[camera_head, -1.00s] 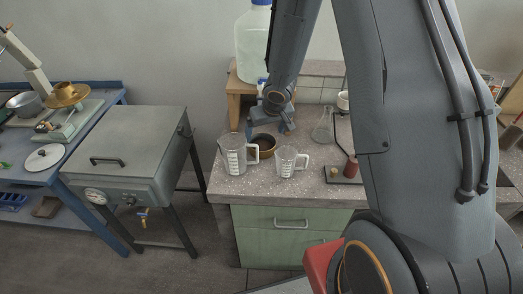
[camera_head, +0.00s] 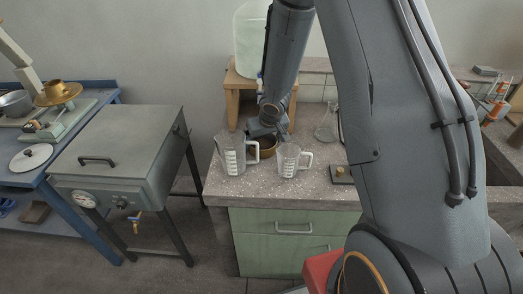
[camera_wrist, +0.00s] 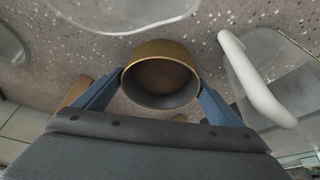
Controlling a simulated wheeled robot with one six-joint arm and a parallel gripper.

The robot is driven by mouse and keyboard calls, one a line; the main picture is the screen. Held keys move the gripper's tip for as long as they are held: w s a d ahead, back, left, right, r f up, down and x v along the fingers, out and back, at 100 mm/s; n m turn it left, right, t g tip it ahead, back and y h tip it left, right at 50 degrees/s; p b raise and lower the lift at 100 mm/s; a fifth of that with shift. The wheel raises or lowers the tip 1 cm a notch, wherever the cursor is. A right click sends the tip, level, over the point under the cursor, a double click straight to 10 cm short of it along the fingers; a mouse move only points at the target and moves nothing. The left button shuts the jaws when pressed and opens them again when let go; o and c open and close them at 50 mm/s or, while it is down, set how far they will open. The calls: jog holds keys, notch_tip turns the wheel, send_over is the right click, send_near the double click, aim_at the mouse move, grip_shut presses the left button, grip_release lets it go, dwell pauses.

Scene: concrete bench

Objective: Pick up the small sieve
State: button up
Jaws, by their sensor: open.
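The small sieve, a round brass ring with a dark inside, stands on the speckled bench (camera_head: 225,187) behind the two measuring jugs. In the head view the sieve (camera_head: 268,153) is partly hidden by my gripper (camera_head: 268,136) and a jug. In the wrist view the sieve (camera_wrist: 158,49) lies between the blue fingers of my gripper (camera_wrist: 160,97). The fingers are open, one on each side of its wall, close to it. I cannot tell whether they touch it.
A clear measuring jug (camera_head: 233,155) stands at front left of the sieve, and a smaller one (camera_head: 288,160) at front right. A glass flask (camera_head: 326,128) stands to the right. A wooden stand (camera_head: 233,104) with a large water container (camera_head: 250,45) is behind.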

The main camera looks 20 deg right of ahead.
jog(key=c, duration=0.9)
jog(key=shift+c, duration=0.3)
jog(key=shift+r+p, duration=0.2)
jog(key=shift+p, duration=0.1)
